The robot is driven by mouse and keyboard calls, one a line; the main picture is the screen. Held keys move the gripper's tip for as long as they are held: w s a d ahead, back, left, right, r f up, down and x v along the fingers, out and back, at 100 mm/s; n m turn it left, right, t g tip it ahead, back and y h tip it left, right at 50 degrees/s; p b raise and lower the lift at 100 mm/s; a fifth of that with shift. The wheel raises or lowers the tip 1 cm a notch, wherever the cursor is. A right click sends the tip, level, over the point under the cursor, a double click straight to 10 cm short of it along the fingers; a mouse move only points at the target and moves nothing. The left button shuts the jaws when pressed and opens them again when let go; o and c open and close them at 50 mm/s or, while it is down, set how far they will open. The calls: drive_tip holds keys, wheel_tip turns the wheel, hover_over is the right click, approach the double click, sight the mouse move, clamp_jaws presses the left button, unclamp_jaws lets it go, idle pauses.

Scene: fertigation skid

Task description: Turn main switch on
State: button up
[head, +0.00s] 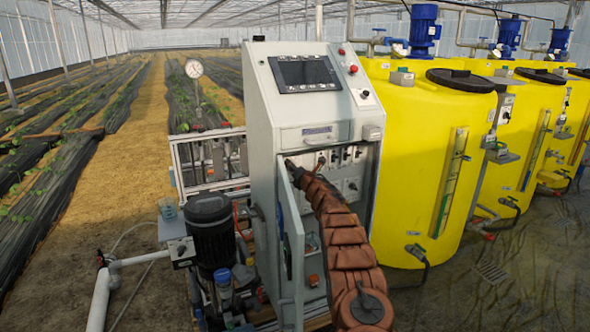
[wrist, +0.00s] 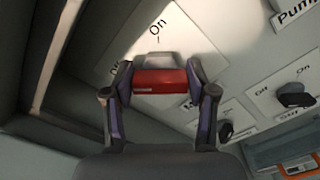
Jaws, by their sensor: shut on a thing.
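The main switch has a red handle (wrist: 158,84) with a grey end. It is in the middle of the wrist view, on a pale plate marked "On" (wrist: 157,27). The grey end points up the picture, toward the line below "On". My gripper (wrist: 159,77) has one finger on each side of the red handle and is shut on it. In the head view my gripper (head: 291,166) reaches into the upper left of the open cabinet (head: 258,120). There the switch is hidden behind my gripper and arm.
Black knobs (wrist: 295,96) (wrist: 226,131) sit right of the switch, near a "Pump" label (wrist: 296,14). The open cabinet door (head: 290,245) stands left of my arm. Yellow tanks (head: 415,150) stand close on the right. A black pump (head: 212,230) is at lower left.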

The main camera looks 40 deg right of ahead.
drive_tip(key=shift+a+f, duration=0.15)
drive_tip(key=shift+f, duration=0.1)
drive_tip(key=m+p, duration=0.4)
drive_tip(key=m, duration=0.1)
drive_tip(key=m+p, duration=0.3)
drive_tip(key=m, duration=0.1)
drive_tip(key=shift+f+m+p, duration=0.1)
drive_tip(key=shift+m+p, duration=0.2)
drive_tip(key=m+p, duration=0.1)
drive_tip(key=m, duration=0.3)
drive_tip(key=shift+p, duration=0.3)
drive_tip(key=shift+m+p, duration=0.3)
drive_tip(key=shift+m, duration=1.7)
drive_tip(key=o, duration=0.9)
drive_tip(key=shift+c, duration=0.2)
drive_tip(key=o, duration=0.3)
